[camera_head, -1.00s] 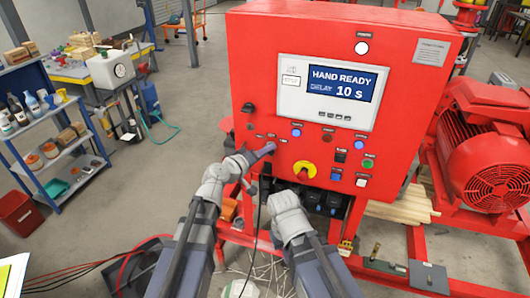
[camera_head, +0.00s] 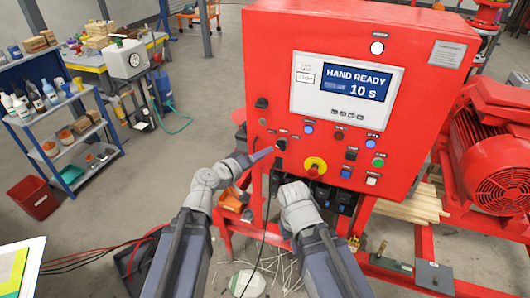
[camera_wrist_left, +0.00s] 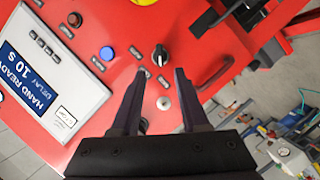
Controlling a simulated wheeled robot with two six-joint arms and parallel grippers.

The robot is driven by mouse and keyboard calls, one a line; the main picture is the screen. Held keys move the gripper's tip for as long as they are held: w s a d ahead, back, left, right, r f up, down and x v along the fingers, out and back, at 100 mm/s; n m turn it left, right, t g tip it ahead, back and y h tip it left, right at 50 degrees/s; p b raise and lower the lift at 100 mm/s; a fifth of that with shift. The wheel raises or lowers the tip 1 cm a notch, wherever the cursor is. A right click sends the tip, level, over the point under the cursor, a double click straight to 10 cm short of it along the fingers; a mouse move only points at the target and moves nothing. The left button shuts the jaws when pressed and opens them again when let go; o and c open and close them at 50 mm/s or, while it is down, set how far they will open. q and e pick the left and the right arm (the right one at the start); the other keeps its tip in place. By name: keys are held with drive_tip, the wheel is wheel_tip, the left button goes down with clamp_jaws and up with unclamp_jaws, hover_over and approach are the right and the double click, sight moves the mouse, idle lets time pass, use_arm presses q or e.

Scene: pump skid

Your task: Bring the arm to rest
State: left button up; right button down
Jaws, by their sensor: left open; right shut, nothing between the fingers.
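My left gripper (camera_head: 264,154) is in front of the red control cabinet (camera_head: 262,60), just left of and below a black selector knob (camera_head: 281,144). In the left wrist view its two dark fingers (camera_wrist_left: 158,78) are apart with nothing between them. The knob (camera_wrist_left: 160,55) shows beyond the fingertips, clear of them. My right gripper (camera_head: 293,189) is lower, below the cabinet's front near the yellow and red emergency switch (camera_head: 315,167). It is shut and empty; its fingertips are mostly hidden behind its wrist.
The cabinet screen (camera_head: 356,82) reads HAND READY, 10 s. A red motor (camera_head: 492,150) stands at the right. A blue shelf (camera_head: 65,125) with bottles and a red bin (camera_head: 34,190) are at the left. A dark cable hangs between my arms. The floor between shelf and cabinet is open.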

use_arm(q)
drive_tip(key=s+d+f+m+g+y+b, duration=0.1)
drive_tip(key=s+d+f+m+g+b, duration=0.2)
drive_tip(key=s+f, duration=0.4)
drive_tip(key=s+d+f+m+g+y+b, duration=0.1)
drive_tip(key=s+d+f+m+g+b, duration=0.25)
drive_tip(key=f, duration=0.65)
drive_tip(key=s+a+f+g+y, duration=0.6)
drive_tip(key=s+a+f+y, duration=0.1)
drive_tip(key=s, duration=0.3)
drive_tip(key=shift+a+m+y+b, duration=0.15)
drive_tip(key=shift+m+y+b, duration=0.25)
drive_tip(key=shift+y, duration=0.3)
